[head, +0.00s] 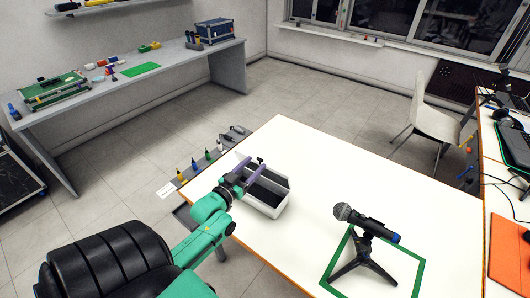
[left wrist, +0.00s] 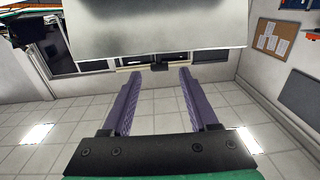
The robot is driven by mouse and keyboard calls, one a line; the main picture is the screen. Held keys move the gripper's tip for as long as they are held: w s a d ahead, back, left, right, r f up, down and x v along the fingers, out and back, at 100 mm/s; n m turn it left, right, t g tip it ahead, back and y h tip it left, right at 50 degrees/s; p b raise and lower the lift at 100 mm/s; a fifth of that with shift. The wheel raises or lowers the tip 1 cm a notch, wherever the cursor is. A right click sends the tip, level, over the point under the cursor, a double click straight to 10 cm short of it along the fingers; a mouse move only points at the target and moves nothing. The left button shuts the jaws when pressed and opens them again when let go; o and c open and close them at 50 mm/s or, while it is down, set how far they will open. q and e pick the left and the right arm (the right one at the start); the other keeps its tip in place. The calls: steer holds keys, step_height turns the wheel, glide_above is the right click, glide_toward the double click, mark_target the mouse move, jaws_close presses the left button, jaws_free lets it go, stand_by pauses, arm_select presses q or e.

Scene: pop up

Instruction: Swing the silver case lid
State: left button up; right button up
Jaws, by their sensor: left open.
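The silver case (head: 265,209) stands on the near left part of the white table, with a dark area showing on its upper side. My left gripper (head: 254,163), with purple fingers, reaches over the case's left side and hides part of it. I cannot tell whether the fingers touch the lid. My right gripper is not in view.
A microphone on a small tripod (head: 365,240) stands inside a green square outline (head: 327,271) on the white table (head: 330,165). The table's middle and far part are clear.

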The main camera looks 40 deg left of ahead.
arm_select(q)
steer(key=w, duration=0.7)
steer(key=shift+w+a+f, duration=0.15)
steer(key=shift+a+f, duration=0.05)
steer(key=shift+a, duration=0.05)
jaws_close()
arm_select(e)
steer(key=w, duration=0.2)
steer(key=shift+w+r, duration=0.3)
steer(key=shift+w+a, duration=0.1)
